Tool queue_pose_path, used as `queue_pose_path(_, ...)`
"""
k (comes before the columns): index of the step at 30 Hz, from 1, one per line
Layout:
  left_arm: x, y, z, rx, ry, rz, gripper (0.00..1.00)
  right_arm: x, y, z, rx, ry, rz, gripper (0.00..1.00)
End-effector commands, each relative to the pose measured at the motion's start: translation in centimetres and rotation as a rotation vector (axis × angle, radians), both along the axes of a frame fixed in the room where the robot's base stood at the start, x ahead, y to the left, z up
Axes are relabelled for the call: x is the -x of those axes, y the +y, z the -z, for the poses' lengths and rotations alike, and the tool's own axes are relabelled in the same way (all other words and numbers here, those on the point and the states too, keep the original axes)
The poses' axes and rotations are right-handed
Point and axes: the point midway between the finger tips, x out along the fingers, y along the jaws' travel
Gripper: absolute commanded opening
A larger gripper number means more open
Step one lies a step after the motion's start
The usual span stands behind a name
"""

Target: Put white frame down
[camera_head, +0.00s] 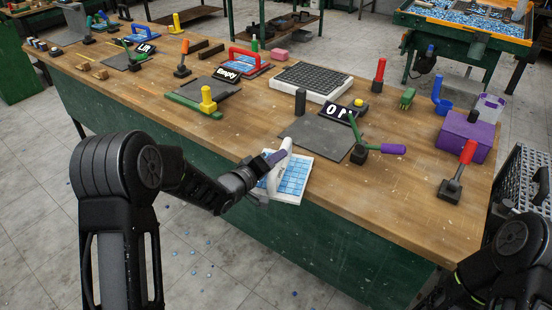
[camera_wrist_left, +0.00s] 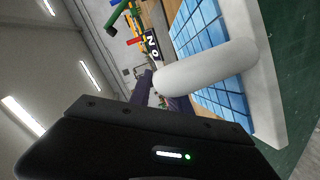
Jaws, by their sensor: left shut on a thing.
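The white frame (camera_head: 302,195) holds blue mosaic tiles and has a white handle. It is at the front edge of the wooden workbench, partly over the edge. My left gripper (camera_head: 272,164) is shut on its handle. In the left wrist view the thick white handle (camera_wrist_left: 205,68) and the blue tiles (camera_wrist_left: 200,32) fill the upper right. I cannot tell whether the frame touches the bench top. My right arm shows at the lower right of the head view, but its gripper is out of view.
A dark grey mat (camera_head: 318,138) lies just behind the frame, with an "ON" sign (camera_head: 338,111) at its back. A purple box (camera_head: 465,136) and red-handled tool (camera_head: 457,172) are further right. Bare wood lies to the left.

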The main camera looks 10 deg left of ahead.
Motion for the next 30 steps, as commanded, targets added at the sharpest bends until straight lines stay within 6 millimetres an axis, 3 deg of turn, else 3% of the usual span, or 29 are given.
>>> queue_pose_path(3, 0.0, 0.0, 0.3, 0.001, -0.003, 0.000, 0.00, 0.0, 0.0, 0.5, -0.001, -0.001, -0.001, 0.36)
queue_pose_path(4, 0.0, 0.0, 0.4, 0.000, 0.000, 0.000, 0.24, -0.1, 0.0, 0.4, -0.001, -0.001, -0.001, 0.36)
queue_pose_path(12, 0.0, 0.0, 0.3, 0.000, 0.000, 0.000, 0.45, -0.1, 0.0, 0.3, -0.001, -0.001, -0.001, 0.36)
queue_pose_path(23, 0.0, 0.0, -0.3, 0.000, 0.001, 0.001, 0.45, 0.0, 0.0, -0.3, 0.000, 0.000, 0.000, 0.36)
queue_pose_path(30, 3.1, 1.3, -0.6, 0.001, -0.002, -0.002, 0.45, -0.1, 0.0, 0.8, -0.002, -0.003, -0.001, 0.36)
